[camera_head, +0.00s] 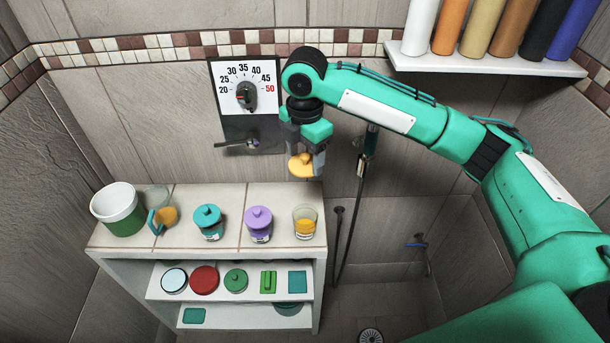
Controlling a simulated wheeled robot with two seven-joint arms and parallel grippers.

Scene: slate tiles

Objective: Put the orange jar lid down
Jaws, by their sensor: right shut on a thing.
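The orange jar lid (300,168), a yellow-orange disc with a small knob on top, hangs in the air in the head view. My right gripper (305,153) is shut on it from above. The lid is above the back right part of the tiled shelf top (280,192) and clear of it. An open glass jar with orange contents (305,224) stands on the right end of the shelf top, below the lid. My left gripper is not in view.
A lower shelf board (221,290) holds a red disc (204,280) and other items. A dial panel (262,80) is behind.

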